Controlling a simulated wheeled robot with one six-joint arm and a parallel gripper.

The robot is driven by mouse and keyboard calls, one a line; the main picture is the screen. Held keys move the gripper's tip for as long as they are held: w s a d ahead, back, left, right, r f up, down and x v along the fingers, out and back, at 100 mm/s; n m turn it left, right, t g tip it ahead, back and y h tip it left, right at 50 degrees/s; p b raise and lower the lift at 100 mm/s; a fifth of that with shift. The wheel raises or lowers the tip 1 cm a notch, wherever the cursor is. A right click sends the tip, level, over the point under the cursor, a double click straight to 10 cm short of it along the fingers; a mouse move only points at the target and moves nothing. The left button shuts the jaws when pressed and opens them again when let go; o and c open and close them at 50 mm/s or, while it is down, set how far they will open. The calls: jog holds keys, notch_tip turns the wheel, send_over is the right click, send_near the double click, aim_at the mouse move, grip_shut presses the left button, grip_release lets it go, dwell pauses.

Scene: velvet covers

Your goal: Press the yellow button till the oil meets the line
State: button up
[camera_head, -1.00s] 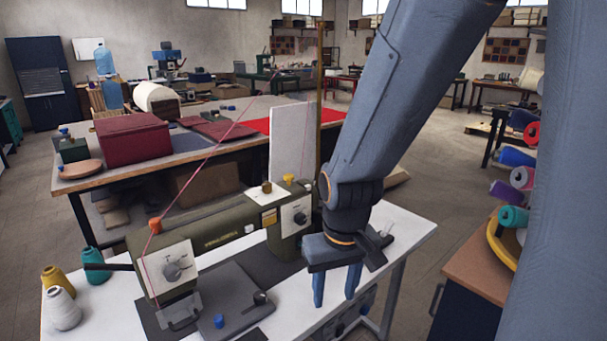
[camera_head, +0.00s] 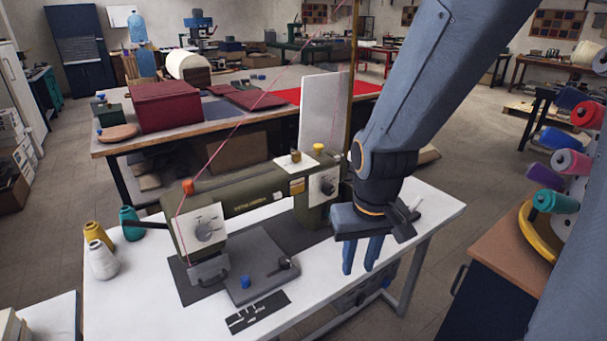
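A green sewing machine (camera_head: 248,197) stands on a white table. A yellow button (camera_head: 319,148) sits on top of its right end. An orange knob (camera_head: 188,187) is on its left end and a brass-coloured cap (camera_head: 295,155) is left of the yellow button. I cannot make out any oil or line at this size. My gripper (camera_head: 361,256) points down to the right of the machine, below the yellow button's height in the picture and apart from it. Its two blue fingers show a narrow gap with nothing seen between them.
The white table (camera_head: 140,293) carries yellow, white and teal thread cones (camera_head: 103,259) at left. A blue knob (camera_head: 245,282) is on the machine's bed. A white panel (camera_head: 325,112) stands behind the machine. A cabinet with coloured spools (camera_head: 571,162) is at right.

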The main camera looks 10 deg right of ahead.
grip_shut()
dwell(1.4)
